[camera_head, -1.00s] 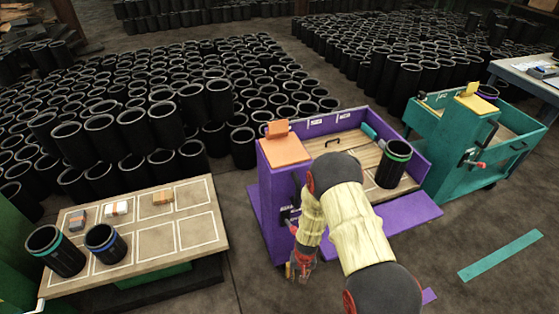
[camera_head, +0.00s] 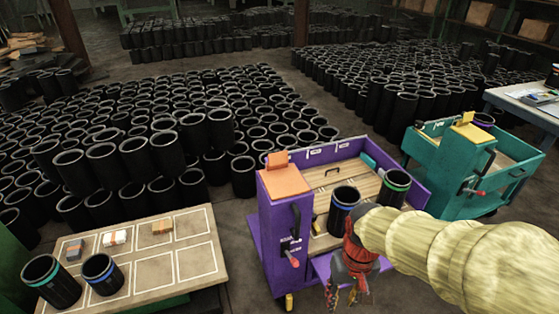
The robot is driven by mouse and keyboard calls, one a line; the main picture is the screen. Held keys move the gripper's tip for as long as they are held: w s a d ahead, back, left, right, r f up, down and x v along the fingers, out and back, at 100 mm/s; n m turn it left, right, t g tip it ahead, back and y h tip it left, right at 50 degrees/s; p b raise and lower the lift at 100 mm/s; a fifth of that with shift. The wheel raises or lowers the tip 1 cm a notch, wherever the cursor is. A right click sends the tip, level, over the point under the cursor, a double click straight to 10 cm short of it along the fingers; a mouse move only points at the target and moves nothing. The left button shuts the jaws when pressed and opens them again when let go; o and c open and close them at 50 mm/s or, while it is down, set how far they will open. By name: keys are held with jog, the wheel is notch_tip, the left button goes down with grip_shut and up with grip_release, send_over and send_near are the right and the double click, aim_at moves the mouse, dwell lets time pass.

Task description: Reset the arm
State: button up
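My arm (camera_head: 450,245) reaches in from the right edge with a pale ribbed cover. My gripper (camera_head: 346,294) hangs at its end, in front of the purple cart's near side. Its fingers point down and are small and dark, so I cannot tell whether they are open or shut; no sleeve shows in them. Two black sleeves stand in the purple cart (camera_head: 262,235): a blue-ringed one (camera_head: 343,212) and a green-ringed one (camera_head: 394,188), partly behind my arm.
A wooden table (camera_head: 205,262) at left holds two ringed sleeves (camera_head: 51,283) (camera_head: 103,275) and several small blocks. A teal cart (camera_head: 455,178) stands at right. Many black sleeves (camera_head: 215,125) fill the floor behind. Floor between the table and purple cart is clear.

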jog(key=s+d+r+t, duration=0.2)
jog(key=r+t, duration=0.1)
jog(key=r, duration=0.5)
jog(key=s+d+r+t+p, duration=0.1)
jog(key=s+d+r+t, duration=0.1)
jog(key=r, duration=0.6)
jog(key=shift+s+r+m+t, duration=0.3)
jog(key=shift+s+t, duration=0.15)
jog(key=shift+t, duration=0.05)
